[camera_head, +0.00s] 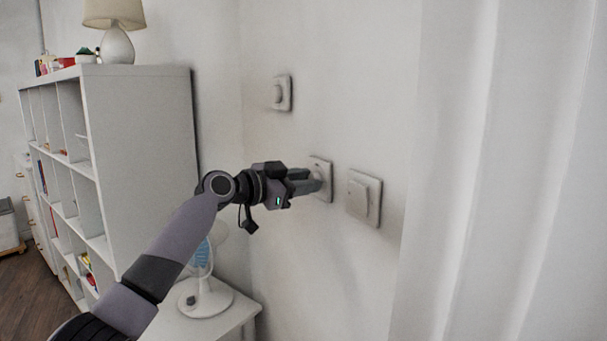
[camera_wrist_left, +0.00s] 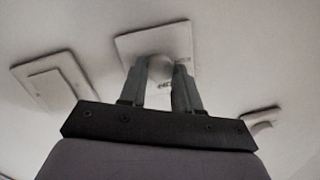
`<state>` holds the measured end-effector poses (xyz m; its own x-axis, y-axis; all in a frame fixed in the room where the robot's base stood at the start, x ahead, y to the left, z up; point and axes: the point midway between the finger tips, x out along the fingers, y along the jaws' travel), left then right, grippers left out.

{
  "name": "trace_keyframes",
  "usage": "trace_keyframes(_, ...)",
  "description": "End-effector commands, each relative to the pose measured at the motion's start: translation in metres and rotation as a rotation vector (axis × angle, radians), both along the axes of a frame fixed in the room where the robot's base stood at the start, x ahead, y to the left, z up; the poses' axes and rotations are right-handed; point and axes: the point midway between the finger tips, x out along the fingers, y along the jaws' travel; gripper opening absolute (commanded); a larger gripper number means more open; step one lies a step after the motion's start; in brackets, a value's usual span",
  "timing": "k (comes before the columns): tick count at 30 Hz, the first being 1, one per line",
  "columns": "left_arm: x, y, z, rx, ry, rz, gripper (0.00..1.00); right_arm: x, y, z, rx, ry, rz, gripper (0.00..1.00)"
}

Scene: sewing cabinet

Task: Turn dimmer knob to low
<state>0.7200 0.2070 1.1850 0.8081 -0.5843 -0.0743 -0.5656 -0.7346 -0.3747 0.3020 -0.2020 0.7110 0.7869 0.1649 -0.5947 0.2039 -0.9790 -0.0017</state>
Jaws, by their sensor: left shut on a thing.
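The dimmer knob (camera_wrist_left: 160,68) is a round pale knob on a square white wall plate (camera_wrist_left: 135,42). In the left wrist view my left gripper (camera_wrist_left: 160,82) has one finger on each side of the knob and is shut on it. In the head view the same plate (camera_head: 326,166) is on the wall, and my left gripper (camera_head: 318,180) reaches it from the left, its fingers covering most of the knob. Which way the knob is set cannot be told. My right gripper is not in view.
A flat rocker switch (camera_head: 364,198) is on the wall just right of the plate. Another plate with a round knob (camera_head: 278,94) is higher up to the left. A white shelf (camera_head: 150,150) stands at left, with a small fan (camera_head: 205,298) on a low white surface. A curtain (camera_head: 500,170) hangs at right.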

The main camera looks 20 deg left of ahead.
Motion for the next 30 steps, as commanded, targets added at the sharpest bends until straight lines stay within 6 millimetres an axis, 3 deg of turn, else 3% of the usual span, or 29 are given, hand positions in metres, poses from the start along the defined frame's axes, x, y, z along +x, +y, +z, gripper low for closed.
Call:
trace_keyframes(15,0.001,0.001,0.003,-0.368,0.334,0.0,0.02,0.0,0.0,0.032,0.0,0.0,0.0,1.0)
trace_keyframes(30,0.002,0.002,0.002,-0.719,0.65,0.0,0.02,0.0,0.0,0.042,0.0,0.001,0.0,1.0)
